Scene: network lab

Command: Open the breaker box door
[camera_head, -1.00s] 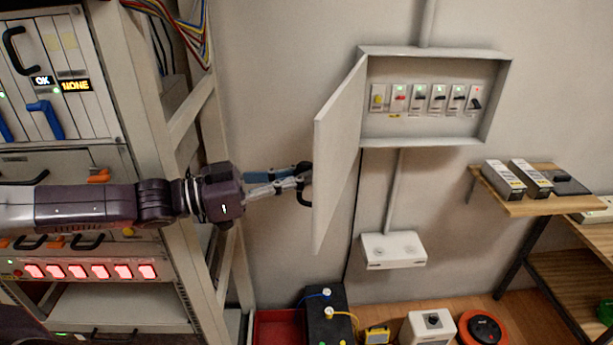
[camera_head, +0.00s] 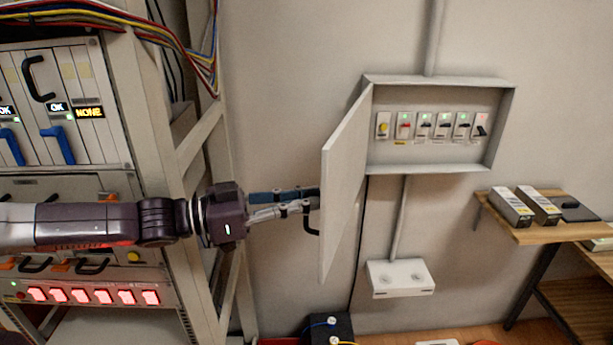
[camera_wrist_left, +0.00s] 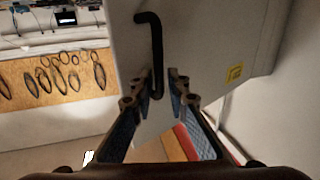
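The grey breaker box (camera_head: 440,170) is on the wall in the head view, with its door (camera_head: 343,190) swung well open to the left. Its row of switches is in plain sight. A black handle (camera_head: 312,224) sits on the door's outer face; it also shows in the left wrist view (camera_wrist_left: 152,45). My left gripper (camera_head: 318,200) is at the door face. In the wrist view its fingers (camera_wrist_left: 162,84) are partly apart, with the handle's lower end between them, near the left finger and with a gap at the right finger. My right gripper is out of view.
An equipment rack (camera_head: 205,150) with cables stands to the left, behind my left arm. A white wall box (camera_head: 400,278) is below the breaker box. A wooden shelf (camera_head: 530,232) with small devices is at the right. Bare wall lies between door and rack.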

